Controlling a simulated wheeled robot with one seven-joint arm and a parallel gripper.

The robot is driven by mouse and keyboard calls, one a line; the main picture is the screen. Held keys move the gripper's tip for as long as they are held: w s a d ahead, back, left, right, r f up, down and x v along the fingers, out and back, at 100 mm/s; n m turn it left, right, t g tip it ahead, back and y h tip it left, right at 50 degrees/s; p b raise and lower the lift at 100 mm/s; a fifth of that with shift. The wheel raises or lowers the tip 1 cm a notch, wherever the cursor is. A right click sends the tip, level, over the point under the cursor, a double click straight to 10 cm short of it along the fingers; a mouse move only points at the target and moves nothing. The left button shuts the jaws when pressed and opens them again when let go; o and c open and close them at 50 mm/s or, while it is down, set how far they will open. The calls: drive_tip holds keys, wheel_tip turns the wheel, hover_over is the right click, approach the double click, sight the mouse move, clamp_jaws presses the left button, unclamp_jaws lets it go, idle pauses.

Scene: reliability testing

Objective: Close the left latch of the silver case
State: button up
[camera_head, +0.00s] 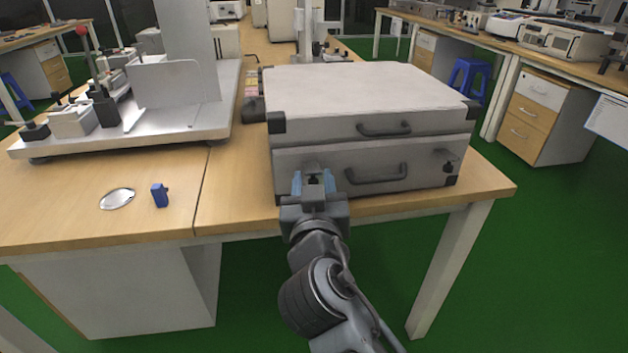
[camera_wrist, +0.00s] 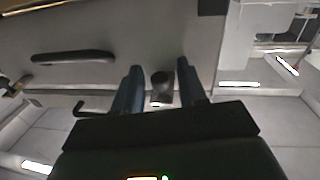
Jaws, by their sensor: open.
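The silver case (camera_head: 365,90) stands shut on the wooden bench, its front facing me. My gripper (camera_head: 313,180) is at the left part of the front, its two blue fingers open and pointing at the case. In the wrist view, the dark left latch (camera_wrist: 162,88) shows between the open fingers (camera_wrist: 158,70), near the seam. I cannot tell whether the fingers touch it. In the head view my gripper mostly hides this latch. The right latch (camera_head: 449,163) is a dark fitting on the right of the front; its state is unclear.
The case has an upper handle (camera_head: 384,129) and a lower handle (camera_head: 376,174), right of my gripper. A metal stand (camera_head: 170,125) fills the bench at left. A blue block (camera_head: 159,195) and a round shiny dish (camera_head: 117,198) lie at front left. Bare wood surrounds them.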

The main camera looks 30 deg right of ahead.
drive_tip(key=shift+w+d, duration=0.1)
drive_tip(key=shift+w, duration=0.1)
drive_tip(key=shift+c, duration=0.2)
clamp_jaws()
drive_tip(key=shift+r+p, duration=0.15)
drive_tip(key=shift+p, duration=0.2)
